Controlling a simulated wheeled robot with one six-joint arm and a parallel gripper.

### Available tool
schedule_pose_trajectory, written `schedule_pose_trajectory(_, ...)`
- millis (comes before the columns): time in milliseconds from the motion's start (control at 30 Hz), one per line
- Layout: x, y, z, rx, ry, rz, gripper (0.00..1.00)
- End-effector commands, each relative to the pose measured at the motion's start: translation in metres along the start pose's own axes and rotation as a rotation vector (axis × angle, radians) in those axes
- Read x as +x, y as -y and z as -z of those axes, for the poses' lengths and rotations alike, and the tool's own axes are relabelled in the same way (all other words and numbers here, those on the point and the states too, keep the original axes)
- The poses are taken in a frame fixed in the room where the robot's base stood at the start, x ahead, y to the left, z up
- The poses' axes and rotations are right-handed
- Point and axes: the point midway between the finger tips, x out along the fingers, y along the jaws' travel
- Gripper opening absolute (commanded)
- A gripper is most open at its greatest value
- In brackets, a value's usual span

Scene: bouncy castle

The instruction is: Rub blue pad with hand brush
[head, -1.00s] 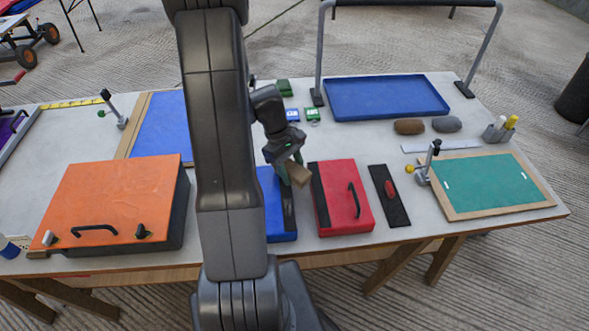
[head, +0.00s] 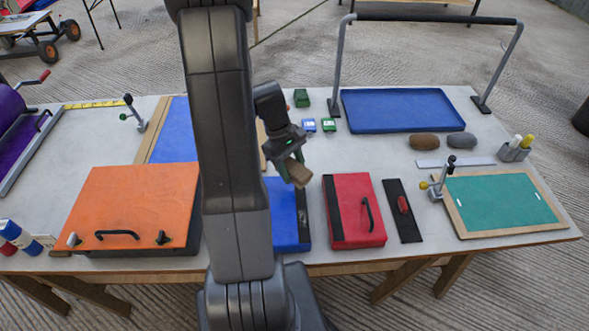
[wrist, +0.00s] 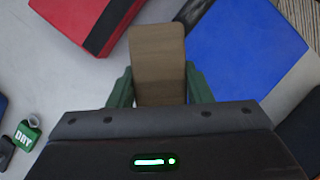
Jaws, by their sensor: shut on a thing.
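My gripper (head: 290,160) is shut on a brown wooden block, the hand brush (head: 298,173). In the wrist view the brush (wrist: 158,65) sits between the green fingers; its bristles are not visible. It appears held above the table, by the far end of a flat blue case-like piece with a black strip (head: 288,218). That blue piece also shows at upper right in the wrist view (wrist: 240,55). A flat blue panel in a wooden frame (head: 178,132) lies farther left, partly hidden by my arm. I cannot tell which blue piece is the pad.
A red case (head: 350,220) lies close right of the blue piece. An orange case (head: 135,205) is at left. A blue tray (head: 400,108) lies at the back under a rail (head: 435,18). A green framed panel (head: 500,200) is at right.

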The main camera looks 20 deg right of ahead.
Motion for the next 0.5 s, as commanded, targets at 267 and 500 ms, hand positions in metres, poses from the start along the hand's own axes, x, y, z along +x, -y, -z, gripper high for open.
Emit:
schedule_pose_trajectory(267,-0.026,0.004,-0.009,0.001,0.0,0.0,0.2)
schedule_pose_trajectory(500,-0.029,0.005,-0.01,0.001,0.001,0.0,0.2)
